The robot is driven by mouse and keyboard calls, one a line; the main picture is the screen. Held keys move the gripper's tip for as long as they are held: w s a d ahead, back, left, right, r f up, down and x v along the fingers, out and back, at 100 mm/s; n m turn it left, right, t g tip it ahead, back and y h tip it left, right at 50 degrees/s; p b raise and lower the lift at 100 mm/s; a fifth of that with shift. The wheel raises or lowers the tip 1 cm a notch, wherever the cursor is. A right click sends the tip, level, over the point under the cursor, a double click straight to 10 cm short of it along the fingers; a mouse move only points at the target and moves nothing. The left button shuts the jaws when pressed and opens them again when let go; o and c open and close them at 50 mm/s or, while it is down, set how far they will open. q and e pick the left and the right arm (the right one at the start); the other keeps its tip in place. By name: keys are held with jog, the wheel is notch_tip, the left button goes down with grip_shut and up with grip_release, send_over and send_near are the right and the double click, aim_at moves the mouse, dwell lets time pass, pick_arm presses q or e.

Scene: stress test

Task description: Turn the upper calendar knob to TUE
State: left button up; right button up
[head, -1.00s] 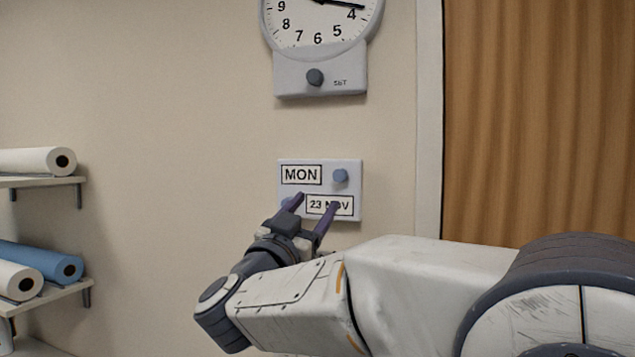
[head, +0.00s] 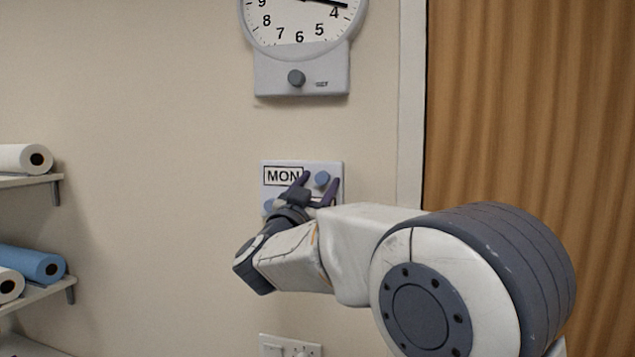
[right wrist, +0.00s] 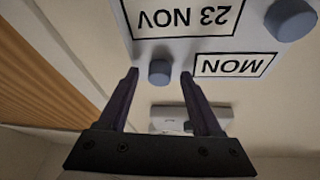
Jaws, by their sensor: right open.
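The calendar panel (head: 335,167) is a pale grey plate on the wall, with its day window (head: 281,176) reading MON. The upper knob (head: 322,178) is round and blue-grey, right of that window. In the right wrist view, where the panel is upside down, this knob (right wrist: 160,72) shows between the fingertips with a small gap on each side. My right gripper (head: 320,181) is open around the knob; I cannot tell how deep its tips reach. The date window (right wrist: 185,18) reads 23 NOV, and the gripper mostly hides it in the head view. My left gripper is not in view.
The lower knob (head: 268,206) sits at the panel's lower left. A clock (head: 300,20) with its own SET knob (head: 296,78) hangs above. A socket plate (head: 290,346) is below.

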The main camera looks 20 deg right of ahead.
grip_shut()
jog(key=shift+a+f+m+g+h+b, duration=0.1)
jog(key=shift+m+g+h+b, duration=0.35)
jog(key=shift+m+b, duration=0.5)
jog(key=m, duration=0.1)
jog(key=m+g+b, duration=0.1)
jog(key=m, duration=0.1)
jog(key=shift+w+a+m+g+h, duration=0.1)
jog(key=shift+m+g+h, duration=0.15)
jog(key=shift+h, duration=0.1)
jog(key=shift+r+m+g+b, duration=0.25)
jog(key=shift+m+g, duration=0.35)
jog(key=shift+m, duration=0.7)
jog(key=shift+m+g+b, duration=0.3)
jog(key=shift+m+g, duration=0.3)
jog(key=shift+m, duration=0.7)
grip_release()
